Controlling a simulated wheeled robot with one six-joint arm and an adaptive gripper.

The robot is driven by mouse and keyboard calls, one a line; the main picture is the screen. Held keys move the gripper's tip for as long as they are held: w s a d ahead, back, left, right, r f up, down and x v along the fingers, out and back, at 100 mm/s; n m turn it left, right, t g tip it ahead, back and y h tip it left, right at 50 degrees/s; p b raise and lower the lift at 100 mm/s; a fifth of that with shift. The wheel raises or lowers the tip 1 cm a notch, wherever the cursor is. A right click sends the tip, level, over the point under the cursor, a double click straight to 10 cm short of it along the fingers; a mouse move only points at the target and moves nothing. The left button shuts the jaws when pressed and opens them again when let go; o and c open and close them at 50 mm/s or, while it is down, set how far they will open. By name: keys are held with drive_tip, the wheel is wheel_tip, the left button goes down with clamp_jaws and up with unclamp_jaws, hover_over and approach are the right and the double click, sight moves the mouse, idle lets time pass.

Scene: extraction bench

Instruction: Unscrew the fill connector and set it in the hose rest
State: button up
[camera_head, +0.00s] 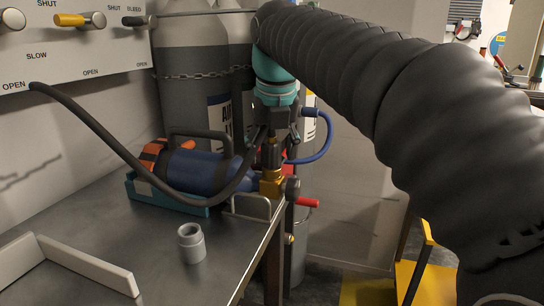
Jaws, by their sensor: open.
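The fill connector (271,155) is a dark piece upright on top of a brass valve (271,184), at the neck of a blue cylinder (203,172) lying on the bench. A black hose (105,137) from the wall panel curves down and back up toward the connector. My gripper (271,140) points down over the connector, its dark fingers open around or close beside it; contact is unclear. A grey open-topped cup (191,243) stands on the bench, empty as far as I see; it may be the hose rest.
The cylinder lies in a teal cradle (165,198) beside the wall. A pale low-walled tray (85,262) is at the front left. Chained tall grey cylinders (188,92) stand behind. A red-handled part (306,202) sits by the bench's right edge. Bare bench (130,228) surrounds the cup.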

drive_tip(key=m+h, duration=0.1)
drive_tip(key=m, duration=0.4)
drive_tip(key=shift+m+h, duration=0.3)
drive_tip(key=shift+h, duration=0.1)
drive_tip(key=m+g+h, duration=0.1)
drive_tip(key=m, duration=0.4)
drive_tip(key=m+g+h, duration=0.1)
drive_tip(key=m, duration=0.3)
drive_tip(key=shift+m, duration=0.4)
drive_tip(key=m, duration=0.2)
drive_tip(key=m+g, duration=0.1)
drive_tip(key=m, duration=0.2)
drive_tip(key=shift+g, duration=0.3)
